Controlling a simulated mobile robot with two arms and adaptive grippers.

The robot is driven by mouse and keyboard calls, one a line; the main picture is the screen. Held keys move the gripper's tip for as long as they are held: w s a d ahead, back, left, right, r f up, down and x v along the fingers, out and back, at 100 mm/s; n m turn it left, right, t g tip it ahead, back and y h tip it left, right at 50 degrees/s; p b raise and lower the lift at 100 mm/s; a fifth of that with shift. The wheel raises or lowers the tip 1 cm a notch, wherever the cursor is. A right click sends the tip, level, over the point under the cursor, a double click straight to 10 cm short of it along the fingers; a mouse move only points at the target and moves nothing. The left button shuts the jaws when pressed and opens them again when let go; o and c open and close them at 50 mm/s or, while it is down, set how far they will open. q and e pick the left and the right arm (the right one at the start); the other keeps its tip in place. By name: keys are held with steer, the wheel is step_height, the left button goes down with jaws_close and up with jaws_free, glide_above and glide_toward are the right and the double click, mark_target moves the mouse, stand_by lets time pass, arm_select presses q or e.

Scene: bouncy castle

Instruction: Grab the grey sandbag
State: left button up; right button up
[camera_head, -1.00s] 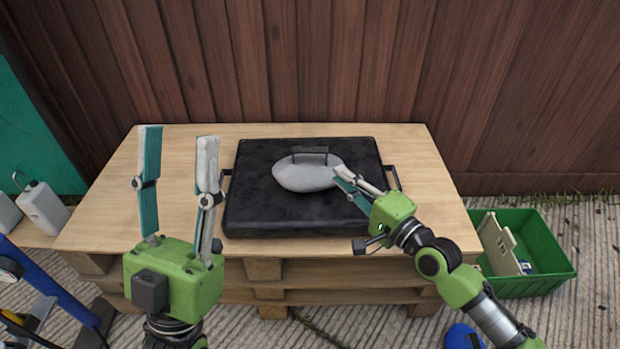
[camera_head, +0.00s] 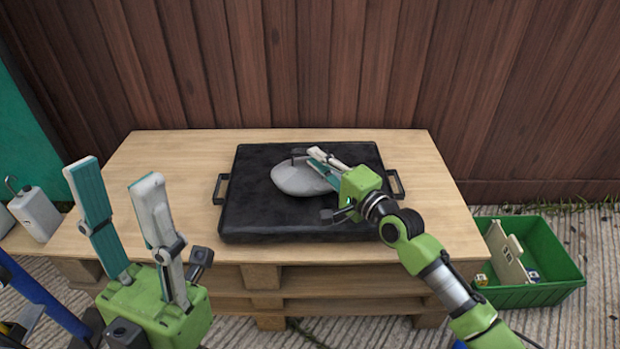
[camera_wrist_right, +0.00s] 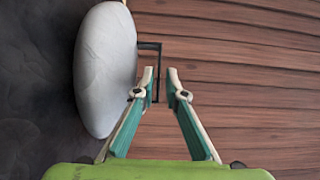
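The grey sandbag (camera_head: 296,179) is a smooth oval bag with a dark handle on top (camera_head: 299,155). It lies on a black case (camera_head: 262,222) with side handles. My right gripper (camera_head: 318,154) reaches over the right part of the bag, its fingertips close to the handle. In the right wrist view the bag (camera_wrist_right: 106,70) is at the left and its dark handle (camera_wrist_right: 155,70) stands behind the fingertips of that gripper (camera_wrist_right: 160,72). The fingers are apart with nothing clearly between them. My left gripper (camera_head: 113,180) is open and empty at the left, away from the bag.
The black case lies on a wooden pallet table (camera_head: 420,160) against a brown plank fence (camera_head: 400,70). A green crate (camera_head: 550,290) with some items stands on the ground at the right. A whitish container (camera_head: 37,213) stands at the left.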

steer(key=x, duration=0.2)
steer(key=b+x, duration=0.1)
steer(key=shift+w+f+b, duration=0.2)
steer(key=shift+w+b, duration=0.1)
steer(key=shift+w, duration=0.1)
steer(key=shift+w+a+r, duration=0.1)
steer(key=shift+a+r, duration=0.05)
jaws_close()
steer(key=shift+r, duration=0.25)
